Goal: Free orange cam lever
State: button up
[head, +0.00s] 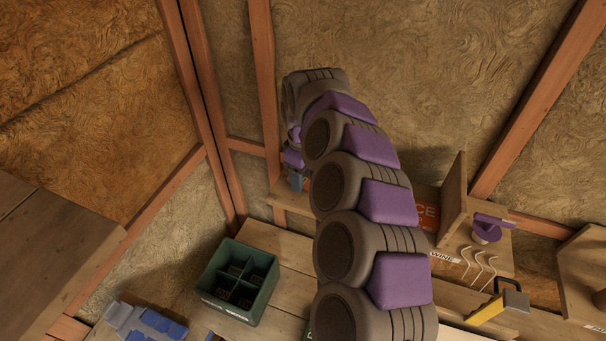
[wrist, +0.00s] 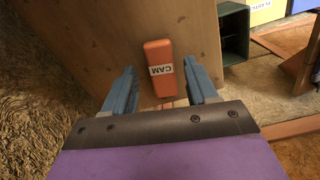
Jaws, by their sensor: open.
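The orange cam lever (wrist: 160,62) carries a white label reading CAM and shows in the wrist view against a wooden board (wrist: 115,32). It lies between and just beyond the two blue fingers of my gripper (wrist: 160,88). The fingers are open, one on each side of the lever's lower end, with a visible gap on both sides. Whether they touch it lower down cannot be told. In the head view my arm hides the lever, and only a small blue part of my gripper (head: 297,182) shows beside the shelf.
A green divided crate (head: 240,282) stands on the bench left of my arm. A wooden shelf (head: 290,200) with an upright panel (head: 452,200) is behind my arm.

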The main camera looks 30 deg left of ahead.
jog(key=shift+a+f, duration=0.15)
jog(key=shift+f, duration=0.1)
jog(key=shift+d, duration=0.2)
jog(key=c, duration=0.4)
jog(key=shift+r, duration=0.1)
jog(key=c, duration=0.7)
